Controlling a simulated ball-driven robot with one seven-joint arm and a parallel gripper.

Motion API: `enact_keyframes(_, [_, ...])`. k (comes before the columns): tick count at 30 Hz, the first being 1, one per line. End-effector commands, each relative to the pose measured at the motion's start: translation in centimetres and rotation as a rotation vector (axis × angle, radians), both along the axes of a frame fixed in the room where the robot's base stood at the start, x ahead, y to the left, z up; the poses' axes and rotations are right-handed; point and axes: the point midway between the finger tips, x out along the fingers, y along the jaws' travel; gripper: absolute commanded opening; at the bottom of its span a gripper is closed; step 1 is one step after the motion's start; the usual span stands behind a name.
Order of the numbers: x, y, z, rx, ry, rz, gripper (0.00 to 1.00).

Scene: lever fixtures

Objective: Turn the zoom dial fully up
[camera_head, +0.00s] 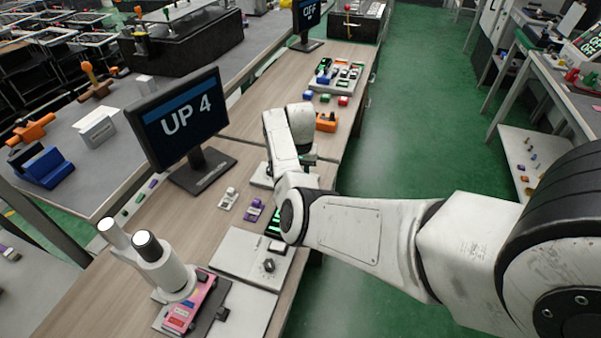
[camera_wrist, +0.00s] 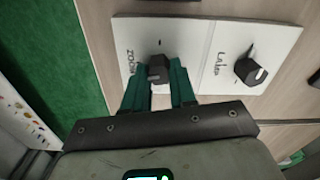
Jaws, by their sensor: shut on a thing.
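The zoom dial (camera_wrist: 158,66) is a dark knob on a white panel (camera_wrist: 160,32), with "ZOOM" lettered at its left in the wrist view. My gripper (camera_wrist: 158,76) has its two green fingers on either side of the dial and is shut on it. The dial's lower part is partly hidden between the fingers. In the head view my arm hides the gripper's fingertips and the held dial. The monitor (camera_head: 180,118) there reads "UP 4".
A second dark dial (camera_wrist: 250,71), labelled "LAMP", sits on the adjoining panel to the right. Green floor (camera_head: 415,110) lies open right of the bench.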

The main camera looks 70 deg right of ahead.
Motion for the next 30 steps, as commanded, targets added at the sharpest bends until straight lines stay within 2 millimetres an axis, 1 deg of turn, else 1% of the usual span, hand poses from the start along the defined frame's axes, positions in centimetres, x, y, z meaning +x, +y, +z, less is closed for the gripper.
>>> enact_keyframes(30, [-0.15, 0.01, 0.15, -0.004, -0.004, -0.965, 0.00])
